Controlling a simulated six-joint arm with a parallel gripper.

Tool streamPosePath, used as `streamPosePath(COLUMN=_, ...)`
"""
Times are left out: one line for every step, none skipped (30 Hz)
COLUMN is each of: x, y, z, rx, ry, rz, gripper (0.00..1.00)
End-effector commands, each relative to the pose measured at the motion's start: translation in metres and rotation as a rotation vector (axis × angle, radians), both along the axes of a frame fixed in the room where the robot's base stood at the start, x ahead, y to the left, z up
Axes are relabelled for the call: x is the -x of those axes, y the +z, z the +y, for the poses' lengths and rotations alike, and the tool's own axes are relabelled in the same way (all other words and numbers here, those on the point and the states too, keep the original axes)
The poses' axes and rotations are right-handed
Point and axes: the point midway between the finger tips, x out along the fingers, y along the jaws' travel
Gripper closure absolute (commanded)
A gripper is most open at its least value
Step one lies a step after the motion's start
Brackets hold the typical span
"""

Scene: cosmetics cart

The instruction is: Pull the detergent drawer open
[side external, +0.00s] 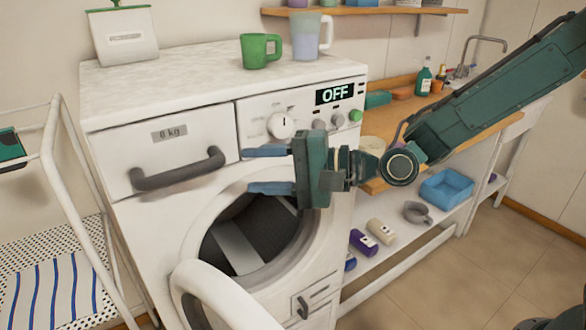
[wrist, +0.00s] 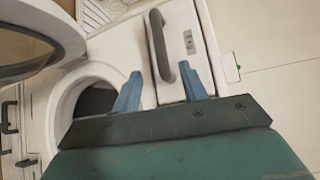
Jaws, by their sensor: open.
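In the wrist view the drawer (wrist: 187,45) and handle (wrist: 160,48) lie ahead of the gripper (wrist: 163,88). The handle's near end shows between the two fingers; I cannot tell whether they touch.
The round door (side external: 215,295) stands open below, showing the dark drum. The control panel has a dial (side external: 281,125) and an "OFF" display (side external: 335,93). A green mug (side external: 258,52) and a jug (side external: 306,40) stand on top. A white rack (side external: 60,190) is at the left.

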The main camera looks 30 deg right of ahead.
Motion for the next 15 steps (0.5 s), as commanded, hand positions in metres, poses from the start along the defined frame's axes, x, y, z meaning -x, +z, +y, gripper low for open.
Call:
streamPosePath(x=-0.001, y=0.000, z=0.001, rx=0.000, ry=0.001, rz=-0.001, gripper=0.57)
streamPosePath(x=-0.001, y=0.000, z=0.002, rx=0.001, ry=0.001, rz=0.000, gripper=0.57)
streamPosePath(x=-0.002, y=-0.001, z=0.003, rx=0.002, ry=0.001, rz=-0.001, gripper=0.57)
streamPosePath(x=-0.003, y=-0.001, z=0.004, rx=0.002, ry=0.001, rz=-0.001, gripper=0.57)
streamPosePath(x=-0.004, y=-0.001, z=0.005, rx=0.002, ry=0.003, rz=0.000, gripper=0.57)
streamPosePath(x=-0.006, y=-0.002, z=0.007, rx=0.003, ry=0.003, rz=-0.001, gripper=0.57)
streamPosePath(x=-0.008, y=-0.002, z=0.009, rx=0.003, ry=0.003, rz=-0.001, gripper=0.57)
streamPosePath(x=-0.010, y=-0.002, z=0.011, rx=0.002, ry=0.003, rz=0.000, gripper=0.57)
streamPosePath(x=-0.012, y=-0.003, z=0.013, rx=0.003, ry=0.004, rz=0.001, gripper=0.57)
streamPosePath(x=-0.014, y=-0.003, z=0.015, rx=0.004, ry=0.003, rz=0.000, gripper=0.57)
streamPosePath(x=-0.017, y=-0.004, z=0.018, rx=0.004, ry=0.003, rz=-0.001, gripper=0.57)
streamPosePath(x=-0.020, y=-0.004, z=0.022, rx=0.003, ry=0.004, rz=-0.001, gripper=0.57)
streamPosePath(x=-0.022, y=-0.005, z=0.024, rx=0.003, ry=0.004, rz=-0.001, gripper=0.57)
streamPosePath(x=-0.025, y=-0.006, z=0.027, rx=0.004, ry=0.004, rz=-0.001, gripper=0.57)
streamPosePath(x=-0.028, y=-0.006, z=0.030, rx=0.004, ry=0.003, rz=0.000, gripper=0.57)
